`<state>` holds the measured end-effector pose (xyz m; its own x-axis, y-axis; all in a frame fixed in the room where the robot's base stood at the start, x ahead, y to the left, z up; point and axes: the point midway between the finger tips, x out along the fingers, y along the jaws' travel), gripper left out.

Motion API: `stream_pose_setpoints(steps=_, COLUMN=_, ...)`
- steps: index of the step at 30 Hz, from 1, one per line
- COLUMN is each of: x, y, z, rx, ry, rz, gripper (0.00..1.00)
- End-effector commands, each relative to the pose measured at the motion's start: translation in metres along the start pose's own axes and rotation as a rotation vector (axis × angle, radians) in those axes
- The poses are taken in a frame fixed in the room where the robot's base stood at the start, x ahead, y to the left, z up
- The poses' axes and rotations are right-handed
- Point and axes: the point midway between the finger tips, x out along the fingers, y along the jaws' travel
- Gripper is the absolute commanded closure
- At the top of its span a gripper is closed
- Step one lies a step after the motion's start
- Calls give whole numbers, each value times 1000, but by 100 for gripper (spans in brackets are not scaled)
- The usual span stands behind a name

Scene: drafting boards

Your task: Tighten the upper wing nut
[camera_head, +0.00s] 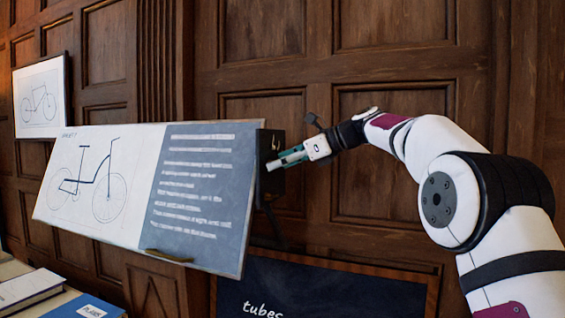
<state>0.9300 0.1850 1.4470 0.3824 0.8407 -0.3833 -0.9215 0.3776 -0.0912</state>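The tilted drafting board (258,150) carries a bicycle drawing and a blue lettered panel. A dark bracket (265,142) stands at its upper right edge, with a small light mark on it. I cannot clearly make out the upper wing nut; it is too small or hidden by my gripper. My gripper (270,166) reaches in from the right, its teal fingers pointing left at the board's right edge, just below that mark. Whether the fingers touch or hold anything cannot be told, nor the gap between them.
A wood-panelled wall stands close behind the board and my arm. A framed bicycle drawing (41,98) hangs at the left. Books (28,289) and a blue folder (88,307) lie at lower left. A chalkboard (325,290) stands below the board's right side.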

Motion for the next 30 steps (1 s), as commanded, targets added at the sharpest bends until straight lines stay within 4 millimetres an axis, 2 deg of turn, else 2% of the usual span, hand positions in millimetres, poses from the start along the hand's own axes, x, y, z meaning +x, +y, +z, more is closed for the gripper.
stream_pose_setpoints(steps=8, x=-2, y=0, z=1, rx=-2, ry=-2, rz=-1, gripper=35)
stream_pose_setpoints(steps=11, x=-9, y=0, z=2, rx=-2, ry=-2, rz=-2, gripper=35)
stream_pose_setpoints(steps=14, x=-24, y=-1, z=1, rx=-2, ry=-2, rz=-5, gripper=35)
stream_pose_setpoints(steps=24, x=-91, y=-1, z=1, rx=-1, ry=-2, rz=-4, gripper=35)
stream_pose_setpoints(steps=30, x=-114, y=0, z=0, rx=-1, ry=-1, rz=-2, gripper=35)
